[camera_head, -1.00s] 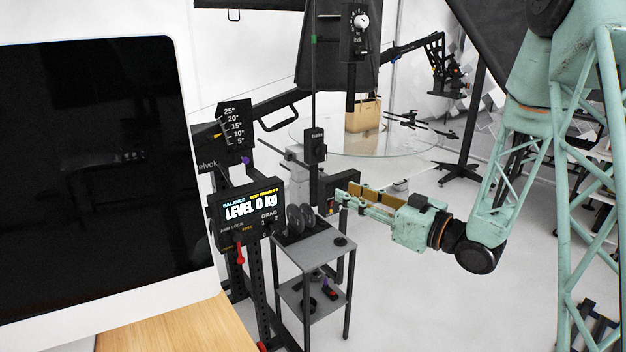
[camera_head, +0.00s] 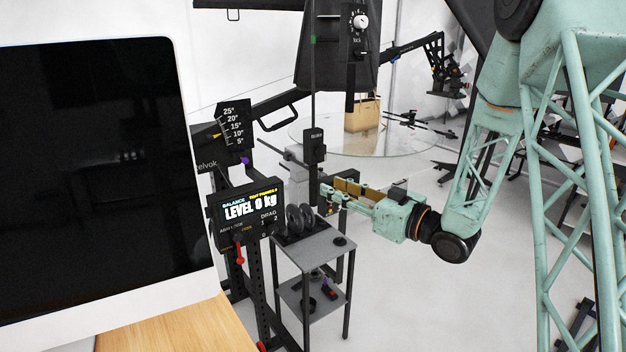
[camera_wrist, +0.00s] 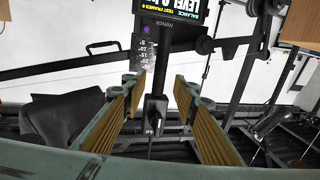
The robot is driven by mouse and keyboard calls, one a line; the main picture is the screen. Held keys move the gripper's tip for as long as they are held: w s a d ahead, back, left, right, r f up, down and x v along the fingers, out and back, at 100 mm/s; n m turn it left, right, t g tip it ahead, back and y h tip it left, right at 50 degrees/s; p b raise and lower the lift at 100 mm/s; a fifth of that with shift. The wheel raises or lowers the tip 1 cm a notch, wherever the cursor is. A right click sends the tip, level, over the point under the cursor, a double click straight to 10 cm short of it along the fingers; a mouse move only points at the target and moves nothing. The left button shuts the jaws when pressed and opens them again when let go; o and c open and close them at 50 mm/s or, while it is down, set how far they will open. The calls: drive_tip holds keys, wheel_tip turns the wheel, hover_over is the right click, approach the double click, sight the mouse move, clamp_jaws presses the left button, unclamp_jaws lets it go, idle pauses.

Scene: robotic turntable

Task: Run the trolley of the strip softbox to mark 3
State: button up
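A small black box with a pale label (camera_head: 314,145) sits on a thin upright rod (camera_head: 313,75) in the head view; I cannot tell if it belongs to the trolley. My gripper (camera_head: 325,194) is at the lower end of this upright, from the right. In the wrist view my gripper (camera_wrist: 157,82) is open, its brown pads wide apart. The black box (camera_wrist: 155,112) shows between the pads there, with a gap on both sides. A large black panel, perhaps the softbox (camera_head: 335,70), hangs behind the rod. No mark 3 is readable.
A balance panel reading LEVEL 0 kg (camera_head: 248,208) stands left of the gripper, above a small grey stand (camera_head: 313,250). A round glass turntable (camera_head: 400,140) with a tan bag (camera_head: 363,115) is behind. A large monitor (camera_head: 95,170) fills the left.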

sight(313, 179)
drive_tip(key=shift+x, duration=4.35)
drive_tip(key=shift+c, duration=0.2)
clamp_jaws()
